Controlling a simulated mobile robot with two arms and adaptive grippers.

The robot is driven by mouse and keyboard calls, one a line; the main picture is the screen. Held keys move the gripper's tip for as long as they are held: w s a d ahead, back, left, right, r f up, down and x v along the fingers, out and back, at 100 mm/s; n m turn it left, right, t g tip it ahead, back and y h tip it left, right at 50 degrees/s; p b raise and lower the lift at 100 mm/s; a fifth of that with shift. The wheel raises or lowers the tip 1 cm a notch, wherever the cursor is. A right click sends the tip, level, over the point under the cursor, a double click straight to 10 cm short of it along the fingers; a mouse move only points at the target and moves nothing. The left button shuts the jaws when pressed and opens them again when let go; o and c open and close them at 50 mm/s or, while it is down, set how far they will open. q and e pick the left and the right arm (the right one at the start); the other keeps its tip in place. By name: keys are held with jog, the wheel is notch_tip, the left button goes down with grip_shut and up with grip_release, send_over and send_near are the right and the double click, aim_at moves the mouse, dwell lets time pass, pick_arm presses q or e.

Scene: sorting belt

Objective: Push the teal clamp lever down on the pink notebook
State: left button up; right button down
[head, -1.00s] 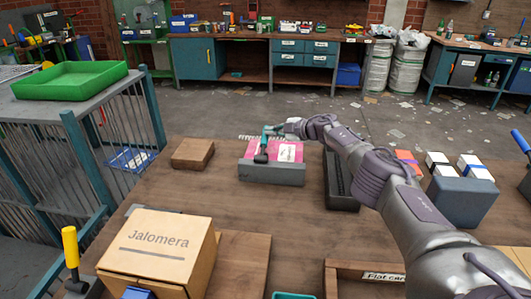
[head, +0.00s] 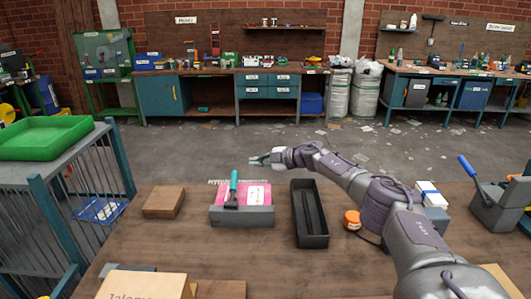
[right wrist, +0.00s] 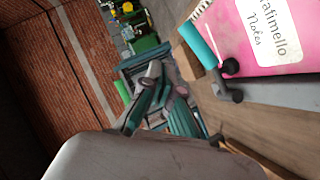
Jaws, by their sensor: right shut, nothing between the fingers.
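The pink notebook (head: 259,191) lies on the wooden table with its front edge in a grey clamp base (head: 243,217). Its white label also shows in the right wrist view, where the notebook (right wrist: 262,65) is at the upper right. The teal clamp lever (head: 234,181) stands up from the base over the notebook's left half, its dark foot at the notebook. The lever also shows in the right wrist view (right wrist: 203,45). My right gripper (head: 256,161) is shut and empty, above and to the right of the lever in the picture, apart from it. My left gripper is out of view.
A long black tray (head: 310,228) lies right of the notebook and a brown block (head: 163,202) left of it. A cardboard box (head: 140,286) is at the front left. Bare table lies before the clamp.

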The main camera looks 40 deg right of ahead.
jog(key=shift+s+d+r, duration=1)
jog(key=shift+s, duration=0.1)
jog(key=shift+f, duration=0.1)
